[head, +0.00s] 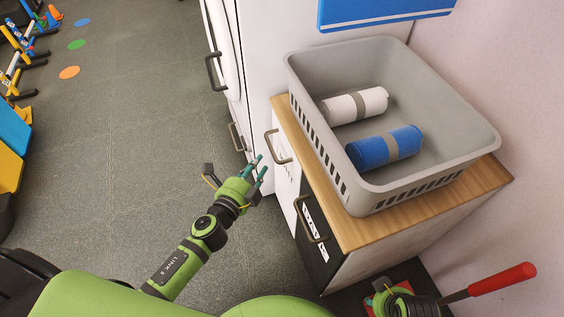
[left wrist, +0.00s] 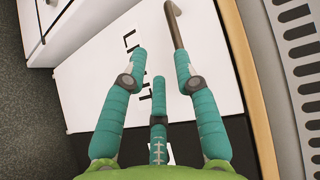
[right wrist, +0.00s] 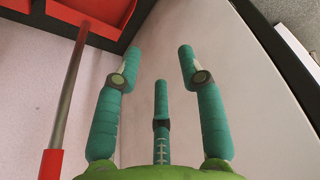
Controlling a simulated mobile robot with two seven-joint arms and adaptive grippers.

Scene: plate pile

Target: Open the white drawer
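The white drawer (head: 285,178) is in the side of the wood-topped cabinet (head: 420,222), with a grey-brown bar handle (head: 278,147). It looks shut. In the left wrist view its white front (left wrist: 92,88) bears black letters, and the handle (left wrist: 178,30) is just beyond the fingers. My left gripper (head: 260,168) is open and empty in front of the drawer, a little short of the handle. My right gripper (right wrist: 158,58) is open and empty, facing a pale wall; in the head view its fingers are not clear.
A black drawer (head: 318,240) with its own handle is beside the white one. A grey basket (head: 345,192) with a white roll (head: 342,108) and a blue roll (head: 370,152) stands on top. A white fridge-like cabinet (head: 275,60) adjoins. A red-handled tool (head: 502,279) is near my right arm.

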